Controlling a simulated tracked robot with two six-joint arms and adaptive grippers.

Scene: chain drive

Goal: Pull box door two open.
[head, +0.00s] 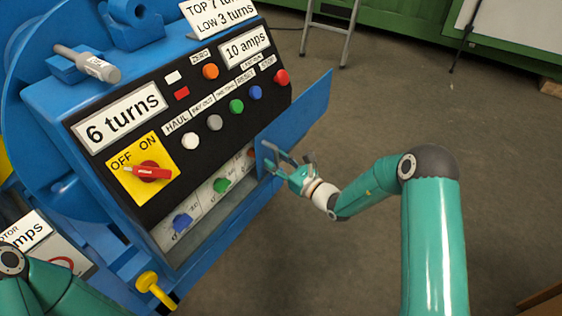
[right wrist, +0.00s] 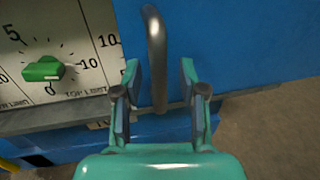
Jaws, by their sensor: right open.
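A flat blue door (head: 302,112) shows at the right end of the box below the black control panel. In the right wrist view the door (right wrist: 240,45) fills the right side and carries a grey metal bar handle (right wrist: 157,45). My right gripper (head: 283,158) is at the door's near face. In the right wrist view the open gripper (right wrist: 159,78) has one finger on each side of the handle's lower part, with gaps visible. No number shows on the door. My left arm enters at the lower left of the head view; its gripper is out of view.
Beside the door, a dial plate with a green knob (head: 221,185) and a blue knob (head: 181,222) is exposed. A red switch (head: 148,172) and coloured buttons are above. A yellow knob (head: 150,284) sticks out below. Floor to the right is clear; a ladder (head: 346,30) stands behind.

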